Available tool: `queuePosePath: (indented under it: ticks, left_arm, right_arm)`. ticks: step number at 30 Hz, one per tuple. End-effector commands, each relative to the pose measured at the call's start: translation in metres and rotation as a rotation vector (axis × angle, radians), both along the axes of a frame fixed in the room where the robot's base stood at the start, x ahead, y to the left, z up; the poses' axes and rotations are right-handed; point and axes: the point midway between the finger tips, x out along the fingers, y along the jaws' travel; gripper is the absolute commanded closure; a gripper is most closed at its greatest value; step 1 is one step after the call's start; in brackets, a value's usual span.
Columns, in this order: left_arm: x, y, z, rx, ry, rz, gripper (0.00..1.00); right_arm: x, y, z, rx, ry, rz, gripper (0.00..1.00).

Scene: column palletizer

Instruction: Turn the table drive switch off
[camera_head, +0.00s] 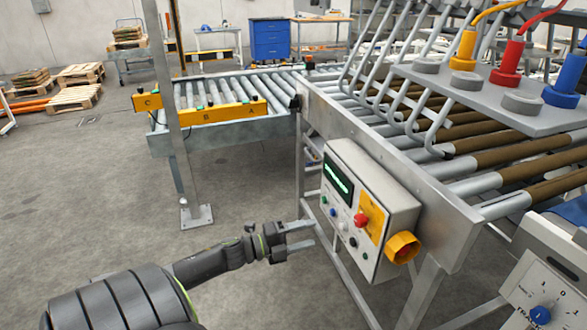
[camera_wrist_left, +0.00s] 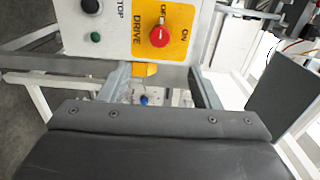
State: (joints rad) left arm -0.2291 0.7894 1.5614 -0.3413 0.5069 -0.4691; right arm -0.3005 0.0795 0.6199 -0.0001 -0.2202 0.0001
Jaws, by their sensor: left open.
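The drive switch is a red knob (camera_head: 361,220) on a yellow plate (camera_head: 373,216) on the front of a grey control box (camera_head: 393,192). In the left wrist view the red knob (camera_wrist_left: 159,37) shows near the top, with DRIVE, OFF and ON printed around it. I cannot tell surely which mark it points to. My left gripper (camera_head: 312,236) is open and empty, left of the box and apart from the knob. In the wrist view its two fingers (camera_wrist_left: 160,72) stand apart below the knob. My right gripper is not in view.
The box also has a green display (camera_head: 337,182), small buttons and an orange rotary handle (camera_head: 402,247) on its side. It is mounted on the roller conveyor frame (camera_head: 440,225). Another switch panel (camera_head: 540,300) is at lower right. A steel post (camera_head: 170,110) stands left.

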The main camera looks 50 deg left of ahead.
Motion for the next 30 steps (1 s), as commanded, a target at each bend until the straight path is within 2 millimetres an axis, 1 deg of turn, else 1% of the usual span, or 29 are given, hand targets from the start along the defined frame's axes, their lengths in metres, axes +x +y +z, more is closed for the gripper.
queuePosePath:
  ticks: [1, 3, 9, 28, 30]
  left_arm:
    - [-0.007, 0.003, -0.001, 0.002, 0.002, -0.001, 0.43]
    - [-0.015, 0.006, -0.001, 0.002, 0.002, -0.002, 0.43]
    - [-0.026, 0.011, 0.0, 0.001, 0.0, -0.001, 0.43]
    - [-0.028, 0.012, 0.0, 0.0, -0.001, 0.0, 0.43]
    - [-0.028, 0.014, -0.004, -0.009, 0.008, 0.014, 0.43]
  right_arm:
    - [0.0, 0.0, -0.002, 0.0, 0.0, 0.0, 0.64]
    - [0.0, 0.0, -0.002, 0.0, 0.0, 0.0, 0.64]
    - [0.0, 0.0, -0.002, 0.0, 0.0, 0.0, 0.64]
    - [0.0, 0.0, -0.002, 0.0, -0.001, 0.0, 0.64]
    - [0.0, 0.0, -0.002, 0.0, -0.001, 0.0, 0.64]
